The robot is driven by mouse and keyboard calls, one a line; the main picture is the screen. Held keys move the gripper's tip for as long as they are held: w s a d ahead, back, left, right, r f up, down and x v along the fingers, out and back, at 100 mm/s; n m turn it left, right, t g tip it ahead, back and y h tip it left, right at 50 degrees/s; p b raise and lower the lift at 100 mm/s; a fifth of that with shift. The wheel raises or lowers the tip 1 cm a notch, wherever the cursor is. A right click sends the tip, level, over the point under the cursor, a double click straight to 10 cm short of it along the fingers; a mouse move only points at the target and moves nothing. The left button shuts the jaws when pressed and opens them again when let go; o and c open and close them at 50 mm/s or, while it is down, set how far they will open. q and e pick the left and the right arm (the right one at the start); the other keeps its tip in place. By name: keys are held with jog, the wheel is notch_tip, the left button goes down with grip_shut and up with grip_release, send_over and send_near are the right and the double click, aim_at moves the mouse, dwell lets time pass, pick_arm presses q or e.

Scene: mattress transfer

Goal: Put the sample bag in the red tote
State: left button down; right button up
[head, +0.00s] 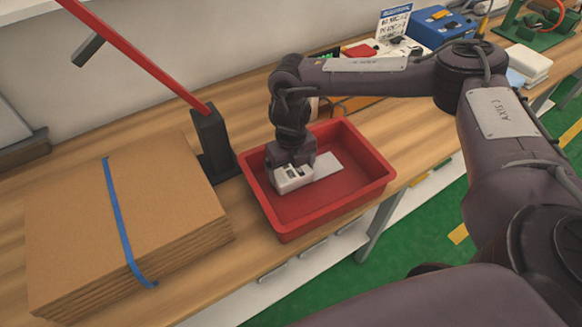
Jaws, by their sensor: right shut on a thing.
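The red tote (380,182) stands open on the wooden bench in the middle of the head view. My right gripper (300,172) reaches down into it near its left side. The gripper is shut on the sample bag (327,165), a pale flat piece that shows to the right of the gripper, inside the tote's outline. I cannot tell whether the bag touches the tote's floor. My left gripper is not in view.
A stack of cardboard (75,225) with a blue strap lies left of the tote. A black stand with a red bar (150,62) rises between them. A blue box (440,27) and a small sign (393,20) stand at the back. The bench's front edge runs close to the tote.

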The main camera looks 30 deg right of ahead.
jog(key=shift+f, duration=0.1)
jog(key=o, duration=0.8)
jog(key=shift+c, duration=0.2)
jog(key=shift+r, duration=0.5)
notch_tip(320, 180, up, 11)
jog(key=shift+r, duration=0.15)
